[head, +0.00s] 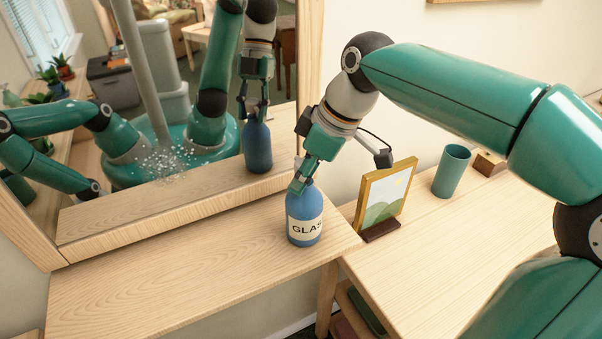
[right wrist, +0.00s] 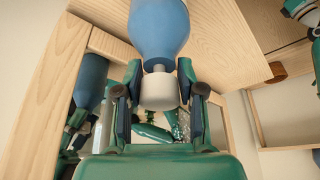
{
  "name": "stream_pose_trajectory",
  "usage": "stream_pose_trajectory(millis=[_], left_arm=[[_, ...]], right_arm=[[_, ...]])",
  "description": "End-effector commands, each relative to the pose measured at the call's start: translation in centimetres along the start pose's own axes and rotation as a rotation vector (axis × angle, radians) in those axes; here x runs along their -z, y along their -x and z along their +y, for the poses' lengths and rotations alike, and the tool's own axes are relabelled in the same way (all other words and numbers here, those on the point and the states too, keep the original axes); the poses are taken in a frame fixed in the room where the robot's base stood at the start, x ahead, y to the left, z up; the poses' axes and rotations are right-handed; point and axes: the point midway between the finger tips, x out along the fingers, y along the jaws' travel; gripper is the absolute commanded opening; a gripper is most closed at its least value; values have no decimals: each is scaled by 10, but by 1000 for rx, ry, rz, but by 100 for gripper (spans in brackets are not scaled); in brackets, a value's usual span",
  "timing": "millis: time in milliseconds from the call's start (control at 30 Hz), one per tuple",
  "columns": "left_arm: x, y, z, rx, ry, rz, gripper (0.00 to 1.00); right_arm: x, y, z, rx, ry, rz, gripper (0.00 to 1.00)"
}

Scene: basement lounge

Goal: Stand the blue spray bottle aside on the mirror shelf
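The blue spray bottle (head: 304,216) has a pale label reading "GLAS" and stands upright at the right end of the wooden mirror shelf (head: 150,285). My right gripper (head: 301,183) comes down on its top from above. In the right wrist view, the fingers (right wrist: 160,88) lie on both sides of the white cap (right wrist: 159,91), close against it, with the blue body (right wrist: 160,30) beyond. The bottle's base seems to rest on the shelf. The mirror (head: 215,120) behind reflects the bottle and my arms. My left gripper is not directly in view.
White specks (head: 170,160) mark the mirror. Right of the shelf, a lower wooden table (head: 430,255) holds a framed picture (head: 385,200) close to the bottle, a teal cup (head: 452,170) and a small wooden block (head: 489,163). The shelf's left and middle are clear.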

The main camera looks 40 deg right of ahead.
Motion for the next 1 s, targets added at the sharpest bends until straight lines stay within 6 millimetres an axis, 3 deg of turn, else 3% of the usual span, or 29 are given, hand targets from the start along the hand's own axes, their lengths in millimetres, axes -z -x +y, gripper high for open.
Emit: stream_pose_trajectory(millis=[100,533,1000], left_arm=[[0,0,0,0,0,0,0],[0,3,1,0,0,0,0],[0,14,5,0,0,0,0]], right_arm=[[0,0,0,0,0,0,58],[2,10,0,-1,0,1,58],[2,97,0,-2,1,3,58]])
